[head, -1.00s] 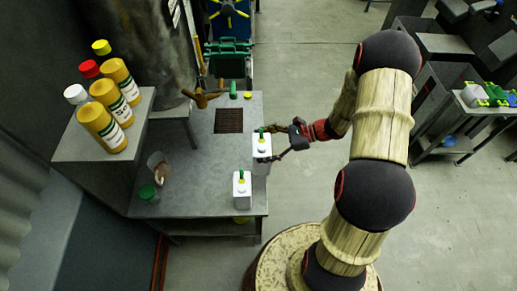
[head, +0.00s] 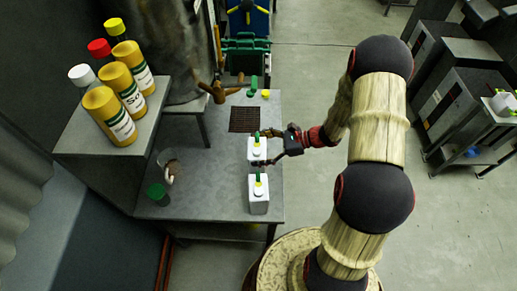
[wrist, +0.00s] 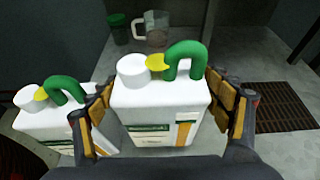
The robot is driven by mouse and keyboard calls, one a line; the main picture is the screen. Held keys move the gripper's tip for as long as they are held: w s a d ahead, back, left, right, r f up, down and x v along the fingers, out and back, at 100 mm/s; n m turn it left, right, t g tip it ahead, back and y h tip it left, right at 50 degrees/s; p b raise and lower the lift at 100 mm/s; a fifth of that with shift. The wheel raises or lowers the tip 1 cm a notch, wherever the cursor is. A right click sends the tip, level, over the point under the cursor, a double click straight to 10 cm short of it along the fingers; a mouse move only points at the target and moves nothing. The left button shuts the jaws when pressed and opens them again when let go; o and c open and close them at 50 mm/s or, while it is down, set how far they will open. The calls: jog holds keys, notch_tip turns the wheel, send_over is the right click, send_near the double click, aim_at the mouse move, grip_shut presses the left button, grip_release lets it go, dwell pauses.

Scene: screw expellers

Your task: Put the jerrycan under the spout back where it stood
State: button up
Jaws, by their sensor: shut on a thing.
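A white jerrycan (head: 257,151) with a green handle and a yellow spout tip is held in my gripper (wrist: 164,108). The fingers are on both sides of its body, and it looks upright in the wrist view (wrist: 160,105). It is over the bench near the right edge; I cannot tell whether its base touches the top. A second similar white jerrycan (head: 258,194) stands on the bench nearer the front, and it shows at the left of the wrist view (wrist: 62,125). A dark grate (head: 245,119) lies in the bench top behind the held can. No spout above it is clearly visible.
The grey bench (head: 215,190) also bears a clear jug (head: 168,164) and a green-lidded container (head: 158,194) at left. Behind the grate are a brown handle (head: 219,92) and small green and yellow items. Yellow bottles (head: 115,117) stand on a raised shelf.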

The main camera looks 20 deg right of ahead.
jog(key=shift+f+b, duration=0.85)
jog(key=shift+f, duration=0.45)
jog(key=shift+d+f, duration=0.1)
jog(key=shift+f, duration=0.05)
jog(key=o, duration=2)
jog(key=shift+s, duration=0.1)
jog(key=shift+o, duration=0.4)
